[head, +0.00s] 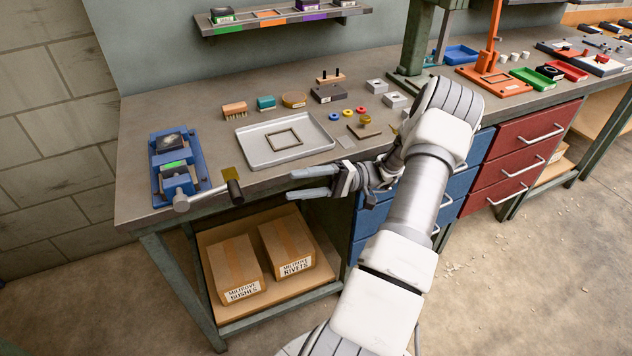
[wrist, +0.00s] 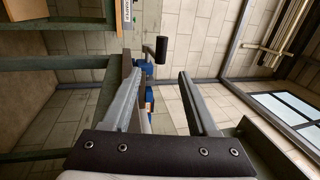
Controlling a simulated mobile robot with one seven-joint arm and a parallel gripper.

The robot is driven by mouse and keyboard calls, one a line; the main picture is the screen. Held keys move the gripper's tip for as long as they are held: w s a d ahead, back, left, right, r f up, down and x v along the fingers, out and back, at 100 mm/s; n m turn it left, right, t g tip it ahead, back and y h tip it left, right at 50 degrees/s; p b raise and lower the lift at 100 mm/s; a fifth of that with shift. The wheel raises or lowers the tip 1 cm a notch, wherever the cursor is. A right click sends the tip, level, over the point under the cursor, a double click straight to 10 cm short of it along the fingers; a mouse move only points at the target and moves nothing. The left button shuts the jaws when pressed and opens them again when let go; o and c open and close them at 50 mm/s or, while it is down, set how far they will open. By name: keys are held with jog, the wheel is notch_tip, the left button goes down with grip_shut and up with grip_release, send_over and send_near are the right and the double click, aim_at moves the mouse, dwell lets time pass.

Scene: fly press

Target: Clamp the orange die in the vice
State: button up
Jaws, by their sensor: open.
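The blue vice (head: 160,187) stands at the left end of the bench. A dark-topped block (head: 170,141) sits at its far end, and a green patch shows nearer the front. The vice's handle, with a black knob (head: 235,190), sticks out over the bench's front edge; the knob also shows in the wrist view (wrist: 162,49). A small orange patch (wrist: 149,98) shows beside the vice's blue in the wrist view; I cannot tell whether it is the orange die. My gripper (head: 300,183) is open and empty, right of the knob, before the bench's front edge.
The wall shelf has an orange place (head: 268,14) with no block, between blocks on green and purple places. A grey tray (head: 252,154) with a square frame lies mid-bench, small parts around it. An orange press (head: 490,80) stands right. Boxes (head: 234,268) sit below.

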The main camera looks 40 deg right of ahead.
jog(key=shift+v, duration=2)
